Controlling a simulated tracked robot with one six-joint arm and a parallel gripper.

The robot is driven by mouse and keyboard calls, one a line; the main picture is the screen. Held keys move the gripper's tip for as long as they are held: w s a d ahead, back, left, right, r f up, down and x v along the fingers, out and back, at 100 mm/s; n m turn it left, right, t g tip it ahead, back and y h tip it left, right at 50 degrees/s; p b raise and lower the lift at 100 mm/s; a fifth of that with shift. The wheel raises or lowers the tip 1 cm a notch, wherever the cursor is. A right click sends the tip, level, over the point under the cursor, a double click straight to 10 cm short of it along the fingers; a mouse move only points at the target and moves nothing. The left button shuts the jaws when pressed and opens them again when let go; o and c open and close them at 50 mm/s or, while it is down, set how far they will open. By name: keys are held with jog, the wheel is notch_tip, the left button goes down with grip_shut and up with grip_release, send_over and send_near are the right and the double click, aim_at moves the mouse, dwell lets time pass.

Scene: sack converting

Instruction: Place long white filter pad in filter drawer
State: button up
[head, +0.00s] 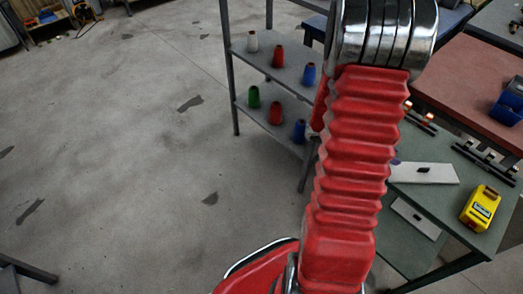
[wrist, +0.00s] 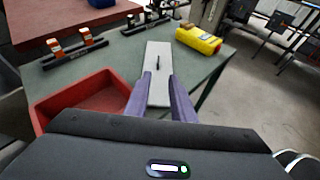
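A long white pad (wrist: 158,51) with a small dark upright piece on it lies flat on the green table; it also shows in the head view (head: 436,174). My gripper (wrist: 160,77) is open, its two purple fingers apart, with the near part of the pad showing between them. Whether the fingers touch the pad cannot be told. A red open-topped tray (wrist: 112,76) stands to the left of the fingers in the wrist view and looks empty. It may be the filter drawer, but I cannot be sure. My arm hides that part of the table in the head view.
A yellow box (wrist: 199,40) stands right of the pad. Black racks with orange-marked pieces (wrist: 76,47) stand behind the tray. A second white plate (head: 416,218) lies on the lower shelf. A shelf with coloured cones (head: 279,57) stands left of the table.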

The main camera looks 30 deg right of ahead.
jog(key=w+a+r+m+t+y, duration=0.2)
jog(key=a+r, duration=0.4)
jog(key=a, duration=0.8)
jog(key=w+a+r+m+t+y, duration=0.3)
jog(key=a+r+m+t+y, duration=0.2)
jog(key=a, duration=1)
jog(key=w+a+r+m+t+y, duration=0.3)
jog(key=a+r, duration=0.4)
jog(key=a, duration=0.7)
jog(key=t+y, duration=0.1)
jog(key=t, duration=0.1)
jog(key=shift+a+t, duration=0.3)
jog(key=shift+a, duration=0.1)
jog(key=shift+o, duration=0.6)
jog(key=shift+w, duration=0.1)
jog(key=o, duration=0.4)
jog(key=c, duration=0.3)
